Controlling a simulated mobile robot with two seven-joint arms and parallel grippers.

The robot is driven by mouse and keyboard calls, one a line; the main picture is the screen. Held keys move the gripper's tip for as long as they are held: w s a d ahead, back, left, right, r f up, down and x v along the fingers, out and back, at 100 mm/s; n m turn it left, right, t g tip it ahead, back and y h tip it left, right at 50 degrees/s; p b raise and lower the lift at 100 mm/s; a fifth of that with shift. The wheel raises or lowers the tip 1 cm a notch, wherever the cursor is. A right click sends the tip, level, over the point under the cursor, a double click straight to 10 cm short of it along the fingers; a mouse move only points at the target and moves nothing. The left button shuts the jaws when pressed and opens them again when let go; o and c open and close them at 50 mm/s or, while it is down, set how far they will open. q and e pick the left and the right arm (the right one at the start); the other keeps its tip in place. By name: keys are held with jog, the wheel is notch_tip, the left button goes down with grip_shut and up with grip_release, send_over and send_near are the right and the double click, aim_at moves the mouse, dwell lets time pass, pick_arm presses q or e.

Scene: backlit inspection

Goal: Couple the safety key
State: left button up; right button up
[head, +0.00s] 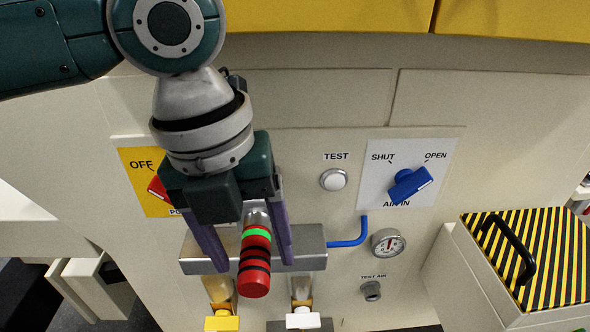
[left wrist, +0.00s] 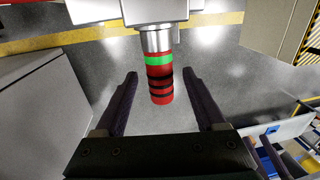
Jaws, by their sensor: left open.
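A red cylinder with black rings and a green band (head: 255,265), apparently the safety key, sticks out from a silver collar at the metal block (head: 309,258). In the left wrist view the red cylinder (left wrist: 160,86) hangs from the silver collar (left wrist: 156,40), with the green band next to the collar. My left gripper (head: 254,264) is open, with one purple finger on each side of the cylinder. In the left wrist view there is a gap between the cylinder and both fingers.
The panel carries a red switch (head: 157,188) at OFF, a white TEST button (head: 333,180), a blue AIR IN handle (head: 410,184) and a gauge (head: 388,243). Two glass bowls hang below the block. A striped box (head: 540,235) with a black handle stands at right.

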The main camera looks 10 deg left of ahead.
pick_arm(q)
jog(key=shift+s, duration=0.1)
dwell(0.3)
jog(key=s+d, duration=0.3)
jog(key=s, duration=0.6)
jog(key=w+a+r+n+p, duration=0.2)
jog(key=r+n+p, duration=0.3)
jog(key=r+n, duration=0.4)
jog(key=w+a+r+n+y+p, duration=0.1)
jog(key=w+a+r+n+p, duration=0.2)
jog(key=r+n, duration=0.7)
jog(key=w+a+r+n+p, duration=0.2)
jog(key=a+r+n+p, duration=0.2)
jog(key=r+n+p, duration=0.3)
jog(key=shift+w+r+n+y, duration=0.3)
jog(key=shift+r+n, duration=1.4)
jog(key=shift+r, duration=1)
